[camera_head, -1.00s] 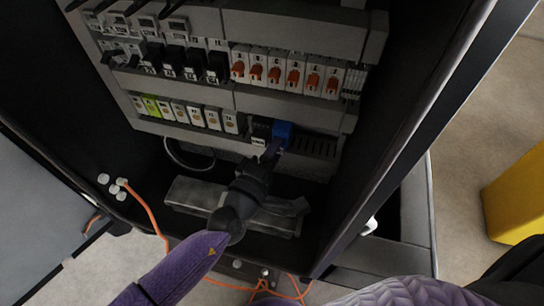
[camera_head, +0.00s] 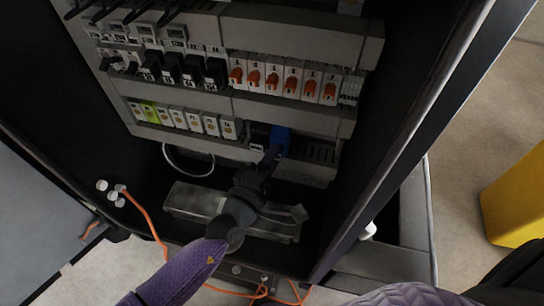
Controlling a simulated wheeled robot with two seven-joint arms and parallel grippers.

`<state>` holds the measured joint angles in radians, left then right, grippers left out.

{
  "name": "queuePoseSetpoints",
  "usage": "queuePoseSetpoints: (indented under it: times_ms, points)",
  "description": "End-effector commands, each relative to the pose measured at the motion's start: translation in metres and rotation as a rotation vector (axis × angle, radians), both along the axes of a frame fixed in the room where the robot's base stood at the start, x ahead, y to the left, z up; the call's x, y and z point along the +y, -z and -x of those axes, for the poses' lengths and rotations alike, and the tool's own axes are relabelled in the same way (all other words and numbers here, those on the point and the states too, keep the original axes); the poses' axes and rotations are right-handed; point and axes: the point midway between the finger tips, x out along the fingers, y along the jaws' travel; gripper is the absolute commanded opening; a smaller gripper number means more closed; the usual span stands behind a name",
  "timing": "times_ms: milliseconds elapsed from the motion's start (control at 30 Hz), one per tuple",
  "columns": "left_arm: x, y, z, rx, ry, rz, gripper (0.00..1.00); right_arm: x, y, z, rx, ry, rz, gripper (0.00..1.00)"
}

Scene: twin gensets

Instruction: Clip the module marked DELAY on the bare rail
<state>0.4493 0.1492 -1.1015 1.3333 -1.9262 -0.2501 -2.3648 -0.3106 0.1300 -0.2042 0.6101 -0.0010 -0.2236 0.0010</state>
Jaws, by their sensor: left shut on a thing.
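My left gripper (camera_head: 271,157) reaches up into the open cabinet from below. My right gripper is not in view.
The cabinet's side wall (camera_head: 400,140) bounds the right. An orange cable (camera_head: 148,220) hangs lower left.

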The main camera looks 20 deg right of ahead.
Motion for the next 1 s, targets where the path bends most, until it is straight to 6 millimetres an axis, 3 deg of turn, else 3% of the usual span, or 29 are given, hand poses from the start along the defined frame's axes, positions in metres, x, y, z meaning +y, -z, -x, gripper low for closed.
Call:
queuePoseSetpoints:
  times_ms: [1000]
  points:
    - [-0.0043, -0.0004, -0.0061, 0.0, 0.0, 0.0, 0.0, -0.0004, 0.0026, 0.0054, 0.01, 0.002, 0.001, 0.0]
